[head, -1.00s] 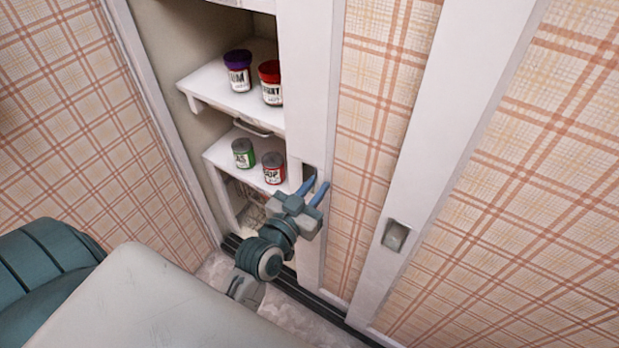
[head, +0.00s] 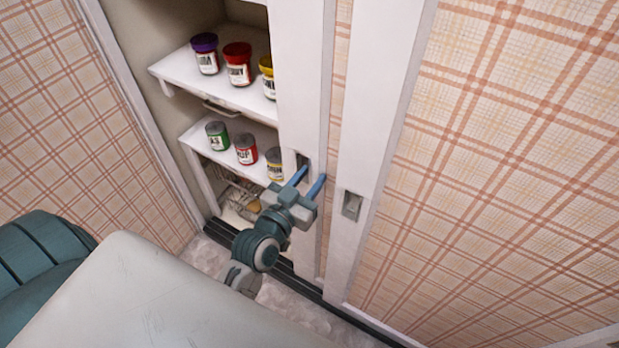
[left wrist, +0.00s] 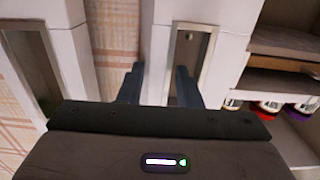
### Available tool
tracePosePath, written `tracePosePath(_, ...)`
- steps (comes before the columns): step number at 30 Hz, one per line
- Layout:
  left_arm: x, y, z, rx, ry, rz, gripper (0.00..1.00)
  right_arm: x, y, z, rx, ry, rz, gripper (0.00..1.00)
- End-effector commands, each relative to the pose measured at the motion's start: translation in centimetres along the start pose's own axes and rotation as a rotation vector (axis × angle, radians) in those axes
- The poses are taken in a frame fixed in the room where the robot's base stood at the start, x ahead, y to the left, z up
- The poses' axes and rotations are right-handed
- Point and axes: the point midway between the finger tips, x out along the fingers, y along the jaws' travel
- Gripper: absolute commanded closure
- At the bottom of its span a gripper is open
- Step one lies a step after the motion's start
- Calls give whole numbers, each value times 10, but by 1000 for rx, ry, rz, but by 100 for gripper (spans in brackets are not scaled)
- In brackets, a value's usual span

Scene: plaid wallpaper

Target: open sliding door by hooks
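The white-framed sliding door (head: 302,60) stands partly open, with shelves showing to its left. Its recessed hook (head: 303,162) is a dark slot near its left edge. My left gripper (head: 306,182) is at this slot with its two blue fingers apart. One finger reaches into the slot and the other is outside it, to the right. In the left wrist view one finger is at the metal-rimmed recess (left wrist: 190,52). The second door panel (head: 372,100) has another recessed hook (head: 352,205), and no gripper is on it. My right gripper is not in view.
Several jars and cans, such as the red jar (head: 237,66) and the green can (head: 217,136), stand on white shelves (head: 232,97) inside. A dark floor track (head: 318,293) runs below the doors. Plaid wall (head: 45,130) closes off the left.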

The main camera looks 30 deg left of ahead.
Motion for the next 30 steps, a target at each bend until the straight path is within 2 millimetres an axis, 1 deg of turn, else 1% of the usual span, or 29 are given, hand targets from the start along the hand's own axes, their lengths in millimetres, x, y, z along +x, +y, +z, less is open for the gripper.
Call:
tracePosePath(10,-1,0,-2,0,4,0,58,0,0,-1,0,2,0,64)
tracePosePath(13,-6,0,-1,-1,4,-1,58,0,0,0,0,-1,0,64)
tracePosePath(15,-14,0,0,-1,3,-1,58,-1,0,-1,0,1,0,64)
tracePosePath(17,-24,0,0,-1,4,-1,58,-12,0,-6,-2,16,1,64)
tracePosePath(24,-68,0,2,1,1,0,58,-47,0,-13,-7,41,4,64)
tracePosePath(27,-84,0,2,0,0,0,58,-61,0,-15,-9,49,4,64)
tracePosePath(30,-95,0,2,0,2,0,58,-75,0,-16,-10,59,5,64)
